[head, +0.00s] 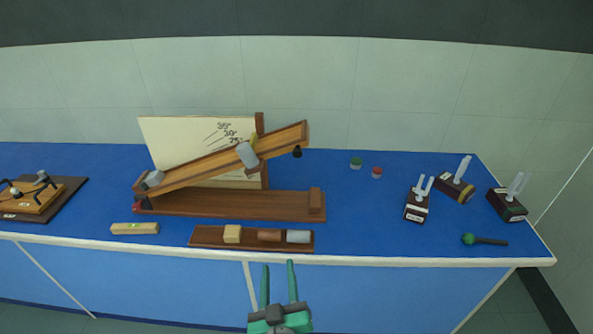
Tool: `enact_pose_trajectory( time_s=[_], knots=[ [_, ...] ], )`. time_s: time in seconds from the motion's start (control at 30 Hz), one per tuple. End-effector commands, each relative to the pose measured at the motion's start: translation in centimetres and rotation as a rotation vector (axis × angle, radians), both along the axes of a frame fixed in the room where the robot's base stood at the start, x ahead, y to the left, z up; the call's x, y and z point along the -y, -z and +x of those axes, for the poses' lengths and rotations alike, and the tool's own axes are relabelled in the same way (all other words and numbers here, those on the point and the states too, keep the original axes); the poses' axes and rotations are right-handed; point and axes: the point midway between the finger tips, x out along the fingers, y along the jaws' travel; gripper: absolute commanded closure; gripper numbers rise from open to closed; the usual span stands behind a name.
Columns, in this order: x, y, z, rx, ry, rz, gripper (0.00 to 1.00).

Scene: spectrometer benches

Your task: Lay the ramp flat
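The wooden ramp (205,174) is tilted, with its low end at the left and its right end raised over a wooden base (225,206). A grey cylinder (247,155) sits on the upper half of the ramp, and a grey piece (153,179) is at its low end. A dark knob (297,152) shows just under the raised end. An upright post (259,124) stands beside the ramp, in front of a cream board with angle marks (170,138). My gripper (279,264) is open and empty at the table's front edge, below the ramp.
A wooden tray (203,239) with several blocks lies between my gripper and the ramp base. A level (134,228) lies left of it. Dark boxes with white prongs (417,206), a green-headed tool (485,240) and two small caps (356,163) are at the right.

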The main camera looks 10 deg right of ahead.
Motion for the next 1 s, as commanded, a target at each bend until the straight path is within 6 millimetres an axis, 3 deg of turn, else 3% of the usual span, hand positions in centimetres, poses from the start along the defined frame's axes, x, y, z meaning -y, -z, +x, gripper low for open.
enact_pose_trajectory(
  time_s=[0.1,0.3,0.6,0.77,1.0],
  knots=[
    [1.2,-3.4,2.8,0.022,0.023,-0.029,0.60],
    [3.2,-9.0,6.5,0.041,0.061,-0.074,0.60],
    [5.8,-16.7,9.6,0.060,0.113,-0.122,0.60],
    [6.4,-18.4,10.1,0.060,0.125,-0.132,0.60],
    [6.9,-18.7,11.8,0.059,0.127,-0.134,0.60]
  ],
)
